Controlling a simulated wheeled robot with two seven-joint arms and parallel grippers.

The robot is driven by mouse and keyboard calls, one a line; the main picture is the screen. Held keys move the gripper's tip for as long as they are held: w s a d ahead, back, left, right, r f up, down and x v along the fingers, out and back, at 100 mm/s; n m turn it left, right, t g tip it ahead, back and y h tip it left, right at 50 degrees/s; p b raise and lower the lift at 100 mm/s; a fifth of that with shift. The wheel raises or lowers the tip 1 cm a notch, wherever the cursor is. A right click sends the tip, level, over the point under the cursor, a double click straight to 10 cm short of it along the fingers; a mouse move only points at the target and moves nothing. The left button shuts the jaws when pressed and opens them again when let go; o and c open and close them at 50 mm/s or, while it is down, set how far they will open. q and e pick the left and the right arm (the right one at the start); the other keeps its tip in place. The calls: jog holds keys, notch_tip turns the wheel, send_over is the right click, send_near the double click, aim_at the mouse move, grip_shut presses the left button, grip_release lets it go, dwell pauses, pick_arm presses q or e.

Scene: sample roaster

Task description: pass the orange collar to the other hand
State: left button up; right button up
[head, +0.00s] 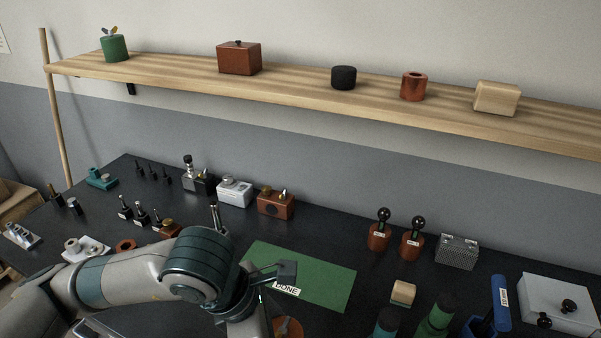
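An orange ring-shaped piece (125,245) lies flat on the dark table at the left, beside the white fixture. A second orange rounded piece (288,327) shows at the bottom edge, right of my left arm's end and partly cut off. I cannot tell which one is the collar. My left arm comes in from the left and bends down over the table. A dark part of my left gripper (280,272) shows over the green mat; its fingertips are not clear, so I cannot tell if it is open or holds anything. My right gripper is not in view.
The green mat (330,280) with a "DONE" label lies mid-table. Black-knobbed tools (380,232), a ridged grey block (457,252), a blue cylinder (500,300) and a white box (556,304) stand at the right. A wooden shelf (310,88) spans the wall above.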

pick_arm(q)
jog(key=w+a+r+m+g+y+p, duration=0.2)
jog(key=w+a+r+m+p, duration=0.1)
jog(key=a+m, duration=0.5)
jog(key=w+a+r+m+g+y+p, duration=0.2)
jog(key=w+a+r+m+g+p, duration=0.1)
jog(key=a+m, duration=0.6)
jog(key=w+m+p, duration=0.1)
jog(key=m, duration=0.2)
jog(key=shift+a+r+m+g, duration=0.15)
jog(key=shift+a+m+g, duration=0.15)
jog(key=shift+m, duration=0.1)
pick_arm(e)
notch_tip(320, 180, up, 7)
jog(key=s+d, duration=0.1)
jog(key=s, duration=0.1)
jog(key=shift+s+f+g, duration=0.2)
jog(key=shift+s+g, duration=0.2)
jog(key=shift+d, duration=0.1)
pick_arm(q)
jog(key=shift+d, duration=0.15)
jog(key=w+d+r+m+t+y, duration=0.1)
jog(key=w+d+r+m+y, duration=0.2)
jog(key=d+r+m, duration=0.5)
jog(key=w+d+r, duration=0.1)
jog(key=d+r, duration=0.1)
jog(key=d, duration=0.3)
jog(key=shift+w+d, duration=0.3)
jog(key=shift+d, duration=0.1)
jog(key=shift+r, duration=0.1)
